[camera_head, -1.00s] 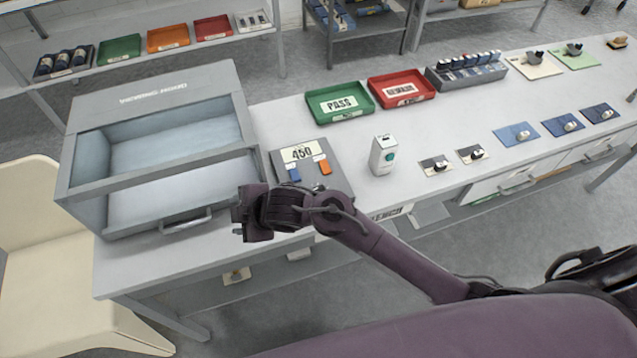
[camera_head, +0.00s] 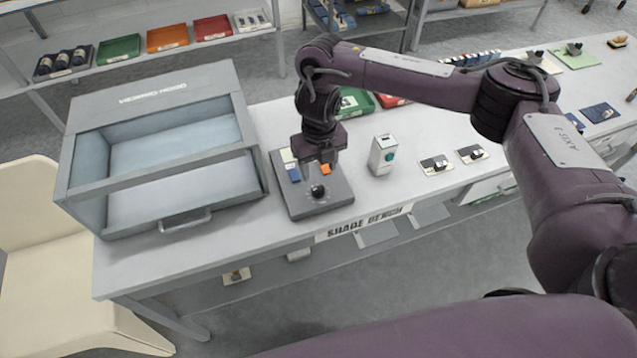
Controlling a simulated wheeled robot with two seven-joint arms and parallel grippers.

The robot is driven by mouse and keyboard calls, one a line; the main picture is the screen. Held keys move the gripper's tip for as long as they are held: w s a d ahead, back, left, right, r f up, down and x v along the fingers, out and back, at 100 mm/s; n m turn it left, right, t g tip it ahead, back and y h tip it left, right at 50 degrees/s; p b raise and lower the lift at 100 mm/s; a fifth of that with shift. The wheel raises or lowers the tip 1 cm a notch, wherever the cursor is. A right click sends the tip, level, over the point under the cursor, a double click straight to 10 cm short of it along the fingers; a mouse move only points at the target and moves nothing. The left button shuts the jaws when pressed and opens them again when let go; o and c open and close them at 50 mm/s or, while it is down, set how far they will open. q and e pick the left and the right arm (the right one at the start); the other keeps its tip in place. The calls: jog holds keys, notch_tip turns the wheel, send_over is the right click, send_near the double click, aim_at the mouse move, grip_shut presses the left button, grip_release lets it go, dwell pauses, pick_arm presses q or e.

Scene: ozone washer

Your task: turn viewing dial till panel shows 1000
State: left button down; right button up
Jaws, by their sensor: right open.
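The grey panel box (camera_head: 312,200) lies on the bench right of the viewing hood (camera_head: 150,98). It has a blue slider or button (camera_head: 293,174), an orange one (camera_head: 326,169) and a black round dial (camera_head: 318,191) near its front. Its number display (camera_head: 287,156) is mostly hidden behind my right gripper, so the value cannot be read now. My right gripper (camera_head: 320,178) points down over the panel box, open, with its fingertips just above or beside the black dial. Whether it touches the dial cannot be told. My left gripper is not in view.
A white box with a green round mark (camera_head: 383,155) stands close to the right of the panel box. Small cards with black knobs (camera_head: 436,166) lie further right. The green PASS tray (camera_head: 355,101) and the red tray (camera_head: 392,101) are partly behind my arm.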

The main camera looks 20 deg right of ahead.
aim_at(318, 188)
notch_tip(318, 188, down, 7)
jog(key=shift+a+f+b, duration=0.1)
jog(key=shift+f+b, duration=0.1)
jog(key=shift+b, duration=0.7)
jog(key=c, duration=1)
